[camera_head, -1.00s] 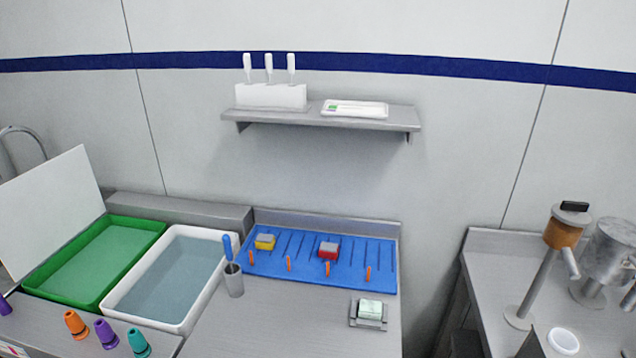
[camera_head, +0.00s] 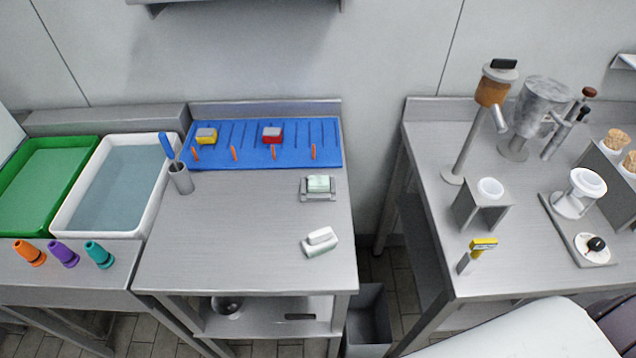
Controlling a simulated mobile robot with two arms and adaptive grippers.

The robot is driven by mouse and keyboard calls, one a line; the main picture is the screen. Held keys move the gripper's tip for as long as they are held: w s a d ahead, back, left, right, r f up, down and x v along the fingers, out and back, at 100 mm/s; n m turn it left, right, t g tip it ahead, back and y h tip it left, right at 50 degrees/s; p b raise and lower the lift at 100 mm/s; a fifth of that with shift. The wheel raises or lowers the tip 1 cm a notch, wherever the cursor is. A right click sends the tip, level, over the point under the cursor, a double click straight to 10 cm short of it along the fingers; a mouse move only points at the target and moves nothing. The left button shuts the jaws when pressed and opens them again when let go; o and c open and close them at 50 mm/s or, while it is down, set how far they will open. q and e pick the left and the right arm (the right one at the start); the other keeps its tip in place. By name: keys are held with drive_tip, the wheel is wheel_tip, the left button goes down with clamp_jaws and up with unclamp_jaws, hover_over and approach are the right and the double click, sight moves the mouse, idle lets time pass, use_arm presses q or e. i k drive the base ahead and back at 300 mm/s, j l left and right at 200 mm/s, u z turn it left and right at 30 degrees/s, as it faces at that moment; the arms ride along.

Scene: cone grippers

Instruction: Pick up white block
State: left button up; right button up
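A white block (camera_head: 320,238) lies on the steel table (camera_head: 240,245) near its front right part. It looks like a pale lower piece with a smaller white piece on top; I cannot tell whether they are one thing. Another pale greenish-white block (camera_head: 319,184) sits in a small grey holder behind it. Neither of my grippers shows in the head view.
A blue mat (camera_head: 225,159) with yellow and red blocks and several orange pegs lies at the back. A cup (camera_head: 181,180) with a blue-handled tool stands left. A white tub (camera_head: 68,226) and coloured cones stand further left. A gap separates the right-hand table (camera_head: 420,200).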

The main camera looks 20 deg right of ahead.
sight(317, 184)
drive_tip(key=k+l+u, duration=0.15)
drive_tip(key=l+u, duration=0.2)
drive_tip(key=k+l+u, duration=0.2)
drive_tip(key=l+u, duration=0.15)
drive_tip(key=k+l+u, duration=0.35)
drive_tip(key=i+l, duration=0.1)
